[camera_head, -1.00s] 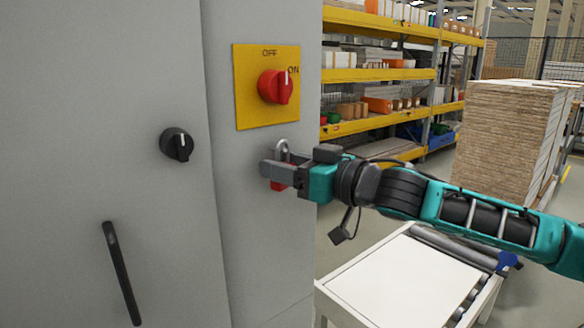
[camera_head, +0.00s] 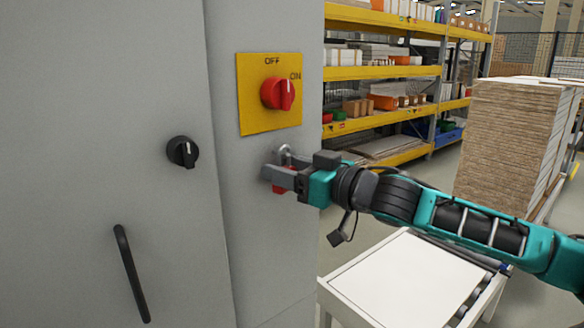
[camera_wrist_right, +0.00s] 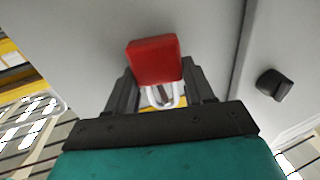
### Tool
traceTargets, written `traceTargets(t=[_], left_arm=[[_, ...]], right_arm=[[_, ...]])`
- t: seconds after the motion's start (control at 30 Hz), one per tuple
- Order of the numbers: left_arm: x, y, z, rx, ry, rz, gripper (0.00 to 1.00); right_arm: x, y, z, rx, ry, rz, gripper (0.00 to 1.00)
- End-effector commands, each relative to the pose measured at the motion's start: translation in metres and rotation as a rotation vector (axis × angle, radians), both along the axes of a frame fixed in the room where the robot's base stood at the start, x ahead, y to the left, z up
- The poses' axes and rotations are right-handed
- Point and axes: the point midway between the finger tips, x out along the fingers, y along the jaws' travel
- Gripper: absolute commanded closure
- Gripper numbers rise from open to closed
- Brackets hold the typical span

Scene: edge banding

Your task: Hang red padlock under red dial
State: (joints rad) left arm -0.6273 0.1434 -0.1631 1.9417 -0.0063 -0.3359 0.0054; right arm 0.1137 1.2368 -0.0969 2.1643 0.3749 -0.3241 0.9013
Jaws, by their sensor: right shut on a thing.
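The red dial (camera_head: 278,93) sits on a yellow plate (camera_head: 256,123) marked OFF and ON on the grey cabinet; its white mark points up toward ON. My right gripper (camera_head: 275,177) is shut on the red padlock (camera_head: 283,188) below the plate, close to the cabinet face. In the head view the fingers hide much of the padlock; its shackle shows above them. In the right wrist view the red body (camera_wrist_right: 154,60) and pale shackle show between the fingers. I cannot tell whether the shackle is around anything. My left gripper is not in view.
A black knob (camera_head: 183,152) and a black handle (camera_head: 131,273) stand out from the cabinet door at left. A white-topped roller table (camera_head: 410,280) stands below my right arm. Shelves (camera_head: 385,72) and a stack of boards (camera_head: 510,140) are behind.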

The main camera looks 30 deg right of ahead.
Motion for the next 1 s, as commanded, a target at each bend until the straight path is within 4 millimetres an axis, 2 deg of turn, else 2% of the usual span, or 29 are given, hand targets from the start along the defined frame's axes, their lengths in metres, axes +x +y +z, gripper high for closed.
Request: traceTargets(t=[0.1, 0.13, 0.4, 1.0], left_arm=[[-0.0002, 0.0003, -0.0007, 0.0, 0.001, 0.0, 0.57], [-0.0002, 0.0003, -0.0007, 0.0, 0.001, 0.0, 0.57], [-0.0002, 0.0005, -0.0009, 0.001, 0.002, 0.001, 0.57], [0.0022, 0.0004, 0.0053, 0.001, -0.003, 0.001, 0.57]], right_arm=[[0.0021, -0.0029, -0.0055, 0.005, 0.013, -0.008, 0.79], [0.0021, -0.0029, -0.0056, 0.005, 0.013, -0.008, 0.44], [0.0022, -0.0032, -0.0058, 0.005, 0.014, -0.009, 0.19], [0.0037, -0.0043, -0.0028, 0.003, 0.012, -0.01, 0.18]])
